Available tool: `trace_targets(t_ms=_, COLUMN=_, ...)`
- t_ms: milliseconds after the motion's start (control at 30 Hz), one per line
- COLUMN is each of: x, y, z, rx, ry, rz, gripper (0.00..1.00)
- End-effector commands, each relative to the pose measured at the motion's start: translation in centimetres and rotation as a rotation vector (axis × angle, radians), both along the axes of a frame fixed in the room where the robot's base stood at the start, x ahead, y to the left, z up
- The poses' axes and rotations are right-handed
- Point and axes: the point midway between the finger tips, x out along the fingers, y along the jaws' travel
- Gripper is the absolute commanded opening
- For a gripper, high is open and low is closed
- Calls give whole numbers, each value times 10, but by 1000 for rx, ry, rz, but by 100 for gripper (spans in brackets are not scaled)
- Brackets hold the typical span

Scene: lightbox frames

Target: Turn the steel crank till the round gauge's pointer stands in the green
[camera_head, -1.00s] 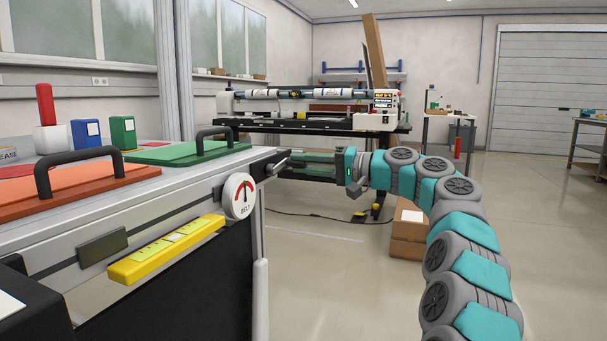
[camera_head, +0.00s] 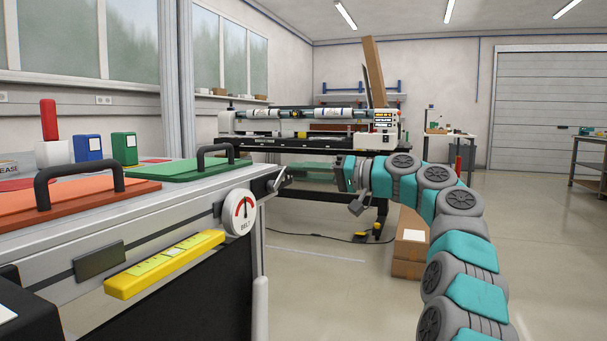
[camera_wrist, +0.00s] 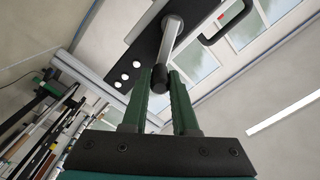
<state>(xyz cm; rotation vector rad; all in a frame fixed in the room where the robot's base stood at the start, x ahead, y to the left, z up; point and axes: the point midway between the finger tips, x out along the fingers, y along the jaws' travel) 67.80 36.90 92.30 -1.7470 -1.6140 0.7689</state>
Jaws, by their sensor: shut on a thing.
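The steel crank (camera_head: 277,181) sits at the near right end of the machine frame. In the wrist view the crank's bright arm (camera_wrist: 170,42) runs down from a dark plate to a black knob (camera_wrist: 157,79). My gripper (camera_head: 292,172) reaches in from the right; its green fingers also show in the wrist view (camera_wrist: 160,84), shut on the black knob. The round white gauge (camera_head: 240,213), marked BELT, is on the frame's front left of the crank. Its dark pointer looks near upright beside a red band. I cannot make out the green band at this size.
A yellow level-like bar (camera_head: 165,264) juts from the frame's front below the gauge. Orange (camera_head: 80,203) and green (camera_head: 185,164) lids with black handles lie on top. A cardboard box (camera_head: 410,245) stands on the floor behind my arm. Open floor lies at the right.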

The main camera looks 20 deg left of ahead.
Motion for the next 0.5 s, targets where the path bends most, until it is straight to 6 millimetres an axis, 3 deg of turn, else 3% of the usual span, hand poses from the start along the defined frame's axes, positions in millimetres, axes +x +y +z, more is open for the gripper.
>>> trace_targets(t_ms=167, x=-1, y=0, z=1, rx=0, ry=0, rz=3, gripper=0)
trace_targets(t_ms=200, x=-1, y=0, z=0, rx=0, ry=0, rz=3, gripper=30)
trace_targets(t_ms=433, x=0, y=0, z=0, rx=0, ry=1, rz=1, gripper=56)
trace_targets(t_ms=500, x=0, y=0, z=0, rx=0, ry=1, rz=1, gripper=57)
